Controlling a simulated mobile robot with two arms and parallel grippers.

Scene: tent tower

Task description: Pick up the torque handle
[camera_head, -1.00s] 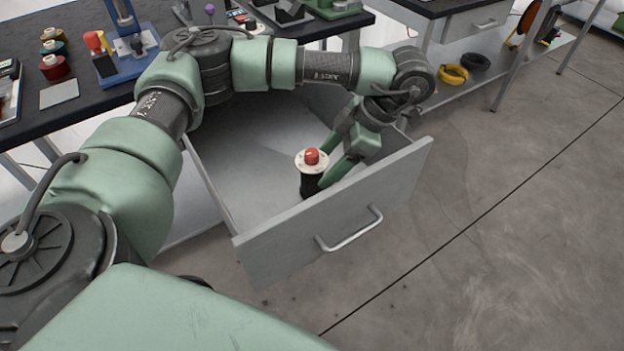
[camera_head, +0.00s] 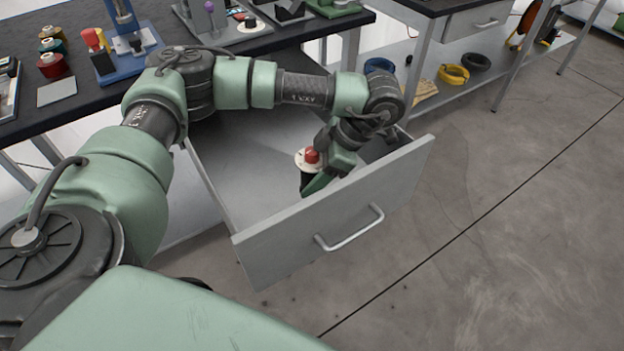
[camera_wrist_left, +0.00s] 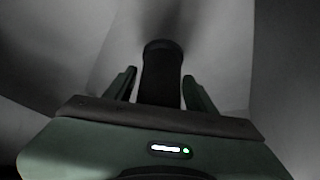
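The torque handle (camera_head: 305,178), a black body with a pale round flange and a red knob on top, stands upright in the open grey drawer (camera_head: 250,205). My left gripper (camera_head: 318,180) is down in the drawer at the handle and partly covers it in the head view. In the left wrist view the dark handle (camera_wrist_left: 161,72) lies between the two fingers of the left gripper (camera_wrist_left: 160,85), one on each side. The fingers look apart, with a narrow gap at least on the left side. My right gripper is not in view.
The drawer's front wall (camera_head: 340,215) with its bar handle (camera_head: 350,230) rises close beside the gripper. A dark workbench (camera_head: 90,105) with spools and tools is behind. A lower shelf holds yellow (camera_head: 453,75) and dark rings. The floor at right is clear.

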